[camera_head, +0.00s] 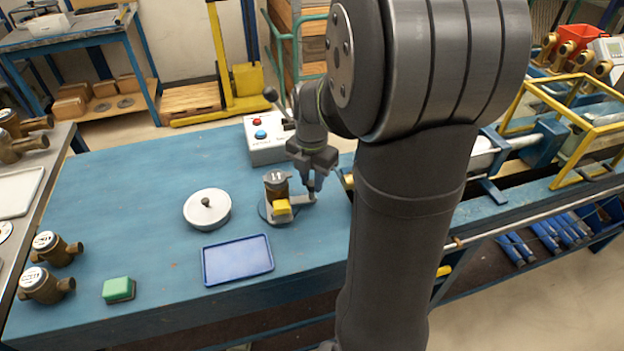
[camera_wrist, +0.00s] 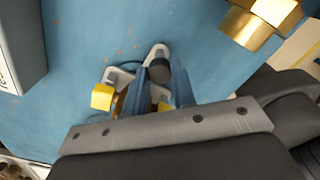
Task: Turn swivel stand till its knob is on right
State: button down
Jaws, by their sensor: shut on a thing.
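The swivel stand (camera_head: 266,216) is on the blue bench, with a round base, a brown-and-grey part on top and a yellow block (camera_head: 282,207) at its front. Its light arm reaches to the right, and the knob is at that arm's end. In the wrist view the dark knob (camera_wrist: 159,70) sits between my two blue fingers, near the tips. My gripper (camera_head: 311,191) points down at the right side of the stand and is shut on the knob; it also shows in the wrist view (camera_wrist: 158,79). My fingers hide part of the stand there.
A control box (camera_head: 266,150) with red and blue buttons is behind. A green sponge (camera_head: 118,289) and brass meters (camera_head: 47,285) are at left.

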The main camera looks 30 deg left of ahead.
jog(key=shift+w+a+n, duration=0.3)
jog(key=shift+w+n, duration=0.05)
jog(key=shift+n, duration=0.25)
jog(key=c, duration=1.2)
grip_release()
notch_tip(320, 180, up, 17)
jog(key=shift+r, duration=0.2)
jog(key=shift+f, duration=0.1)
notch_tip(320, 180, down, 17)
jog(key=shift+f, duration=0.2)
